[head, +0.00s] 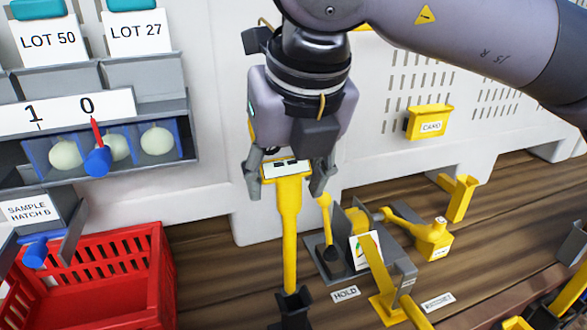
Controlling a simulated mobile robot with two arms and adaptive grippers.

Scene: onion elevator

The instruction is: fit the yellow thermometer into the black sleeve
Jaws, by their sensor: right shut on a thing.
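The yellow thermometer (290,235) hangs upright below my right gripper (288,178), with a small display on its wide head and a long thin stem. My right gripper is shut on this head, one finger on each side. A black sleeve (294,312) stands at the bottom of the view, directly under the stem. The stem's lower end meets the sleeve's mouth in the picture. I cannot tell whether the tip is inside it or just above it. My left gripper is not in view.
A grey fixture (398,258) with yellow parts stands on the wooden surface to the right, near a HOLD label (345,294). A red crate (150,270) is at lower left, below a rack with onions (157,140). A yellow CARD box (430,122) hangs on the wall.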

